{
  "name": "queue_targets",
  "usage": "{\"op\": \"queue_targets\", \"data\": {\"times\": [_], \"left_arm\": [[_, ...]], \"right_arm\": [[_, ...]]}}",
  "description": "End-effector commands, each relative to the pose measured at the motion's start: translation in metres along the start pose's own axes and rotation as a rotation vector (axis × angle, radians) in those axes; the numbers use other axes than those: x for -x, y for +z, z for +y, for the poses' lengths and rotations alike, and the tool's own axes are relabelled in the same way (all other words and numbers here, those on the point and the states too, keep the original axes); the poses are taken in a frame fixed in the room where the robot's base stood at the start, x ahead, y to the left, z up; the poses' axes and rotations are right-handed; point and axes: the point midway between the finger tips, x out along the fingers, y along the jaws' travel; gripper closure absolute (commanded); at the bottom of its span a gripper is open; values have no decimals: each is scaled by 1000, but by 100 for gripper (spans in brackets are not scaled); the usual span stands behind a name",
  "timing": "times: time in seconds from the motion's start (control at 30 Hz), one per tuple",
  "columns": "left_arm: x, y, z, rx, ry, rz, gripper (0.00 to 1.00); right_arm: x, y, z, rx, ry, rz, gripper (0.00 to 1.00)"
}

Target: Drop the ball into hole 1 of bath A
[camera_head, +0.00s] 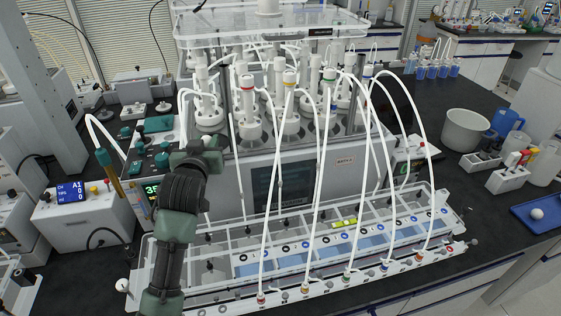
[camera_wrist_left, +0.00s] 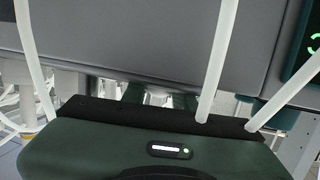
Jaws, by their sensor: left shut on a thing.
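The grey bath (camera_head: 290,170), with a front label that looks like bath A, stands in the middle. White reactors with tubes rise from its top. I cannot make out hole 1. My right gripper is not in view.
A white rack (camera_head: 400,212) with tubes runs along the bath's front. A clear shelf (camera_head: 270,22) hangs above the reactors. Small boxes with displays stand at left.

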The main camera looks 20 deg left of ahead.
Motion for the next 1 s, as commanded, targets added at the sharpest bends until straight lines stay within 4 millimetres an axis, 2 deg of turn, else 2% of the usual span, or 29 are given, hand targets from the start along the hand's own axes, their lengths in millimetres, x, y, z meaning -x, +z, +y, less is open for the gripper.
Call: {"op": "queue_targets", "data": {"times": [0.2, 0.23, 0.3, 0.87, 1.0], "left_arm": [[0, 0, 0, 0, 0, 0, 100], [0, 0, 0, 0, 0, 0, 66], [0, 0, 0, 0, 0, 0, 46], [0, 0, -2, -1, -3, -1, 46], [10, 2, -1, -1, -2, 0, 46]], "right_arm": [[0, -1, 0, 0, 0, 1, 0], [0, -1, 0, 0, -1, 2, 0], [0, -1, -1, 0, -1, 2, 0], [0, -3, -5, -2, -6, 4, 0], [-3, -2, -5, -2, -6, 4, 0]]}}
